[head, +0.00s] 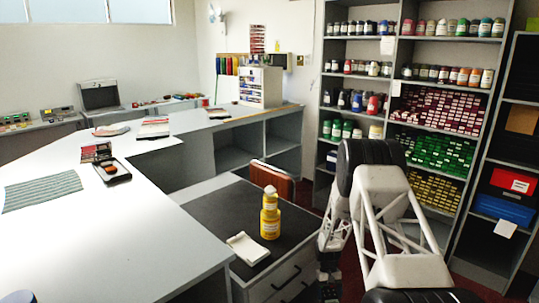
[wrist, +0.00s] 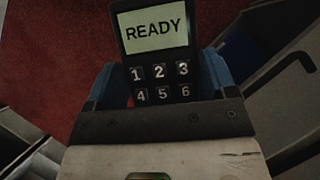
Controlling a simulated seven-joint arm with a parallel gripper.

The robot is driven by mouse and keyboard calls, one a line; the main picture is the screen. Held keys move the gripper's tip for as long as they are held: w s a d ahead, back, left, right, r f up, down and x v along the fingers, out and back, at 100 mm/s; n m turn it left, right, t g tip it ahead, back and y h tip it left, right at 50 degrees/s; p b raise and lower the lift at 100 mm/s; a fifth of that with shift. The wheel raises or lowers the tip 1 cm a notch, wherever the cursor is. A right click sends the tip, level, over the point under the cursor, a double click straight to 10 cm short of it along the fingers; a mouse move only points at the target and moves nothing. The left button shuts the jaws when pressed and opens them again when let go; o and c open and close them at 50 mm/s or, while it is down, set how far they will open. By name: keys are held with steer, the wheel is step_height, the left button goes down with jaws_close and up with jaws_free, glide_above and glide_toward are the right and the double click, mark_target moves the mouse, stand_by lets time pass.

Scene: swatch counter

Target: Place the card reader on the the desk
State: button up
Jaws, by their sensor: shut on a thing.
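The card reader (wrist: 155,32) is dark, with a lit screen reading READY and white number keys. It fills the upper middle of the wrist view, and its lower end is hidden by my gripper. My gripper (wrist: 158,82) is shut on it, with a blue finger on each side. Red floor shows beneath them. In the head view I cannot make out the card reader; my arm hangs at the right of the desk. The desk (head: 212,204) has a dark top and grey drawers and stands in the lower middle.
The desk's left and back top is clear. A pale counter (head: 110,240) borders it on the left. A brown chair (head: 272,181) stands behind; paint shelves (head: 392,101) rise at right.

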mark_target(330, 294)
steer(key=shift+s+d+f+m+y, duration=0.15)
steer(key=shift+s+f+m, duration=0.15)
steer(key=shift+f, duration=0.4)
steer(key=shift+s+d+f+m+y, duration=0.15)
steer(key=shift+s+f+m, duration=0.1)
steer(key=shift+f, duration=0.4)
steer(key=shift+a, duration=0.1)
steer(key=shift+s+a, duration=0.1)
stand_by(0.7)
